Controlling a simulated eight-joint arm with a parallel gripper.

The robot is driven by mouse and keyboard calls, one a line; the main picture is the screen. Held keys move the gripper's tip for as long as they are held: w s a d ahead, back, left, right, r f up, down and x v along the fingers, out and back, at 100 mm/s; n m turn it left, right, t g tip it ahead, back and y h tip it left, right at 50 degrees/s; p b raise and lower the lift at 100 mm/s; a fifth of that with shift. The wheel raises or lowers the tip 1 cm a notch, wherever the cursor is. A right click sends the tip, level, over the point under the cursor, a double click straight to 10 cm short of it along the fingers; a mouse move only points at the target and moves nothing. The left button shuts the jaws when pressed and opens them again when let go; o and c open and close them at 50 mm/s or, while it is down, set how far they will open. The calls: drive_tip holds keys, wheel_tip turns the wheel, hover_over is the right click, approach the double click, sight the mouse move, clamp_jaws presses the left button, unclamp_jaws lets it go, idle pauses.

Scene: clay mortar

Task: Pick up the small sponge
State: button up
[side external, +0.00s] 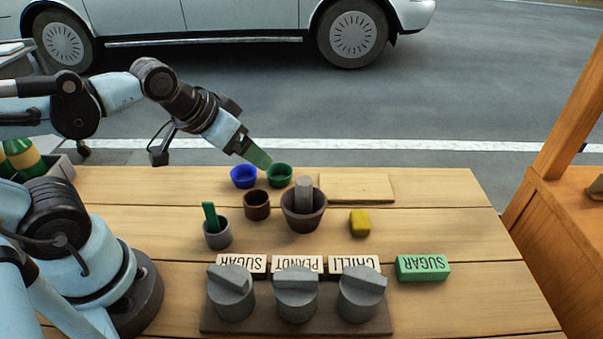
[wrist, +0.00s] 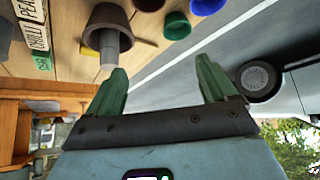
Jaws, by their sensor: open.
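The small yellow sponge (side external: 359,223) lies on the wooden table, right of the clay mortar (side external: 303,218). The grey pestle (side external: 304,190) stands in the mortar. My gripper (side external: 262,160) is in the air at the far side of the table, above the green bowl and left of the sponge. In the wrist view its two green fingers (wrist: 163,85) are spread apart with nothing between them. The mortar also shows in the wrist view (wrist: 108,18).
Blue (side external: 243,177), green (side external: 279,176) and brown (side external: 257,205) bowls stand near the mortar. A grey cup (side external: 217,236) holds a green tool. A flat board (side external: 357,188) lies behind the sponge. A green SUGAR block (side external: 423,268) is at right.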

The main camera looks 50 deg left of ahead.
drive_tip(key=shift+w, duration=0.1)
drive_tip(key=m+g+h, duration=0.1)
drive_tip(key=m+g, duration=0.5)
drive_tip(key=m, duration=0.3)
hover_over(360, 218)
drive_tip(key=a, duration=0.1)
drive_tip(key=f, duration=0.8)
drive_tip(key=shift+s, duration=0.4)
drive_tip(key=shift+w+d+f, duration=0.1)
drive_tip(key=shift+d+f, duration=0.1)
drive_tip(key=shift+f, duration=0.65)
drive_tip(key=shift+w+d+f, duration=0.1)
drive_tip(key=shift+d+f, duration=0.05)
drive_tip(key=shift+f, duration=0.7)
drive_tip(key=shift+w+d+f, duration=0.1)
drive_tip(key=shift+d+f, duration=0.1)
drive_tip(key=shift+f, duration=0.65)
drive_tip(key=c, duration=1.2)
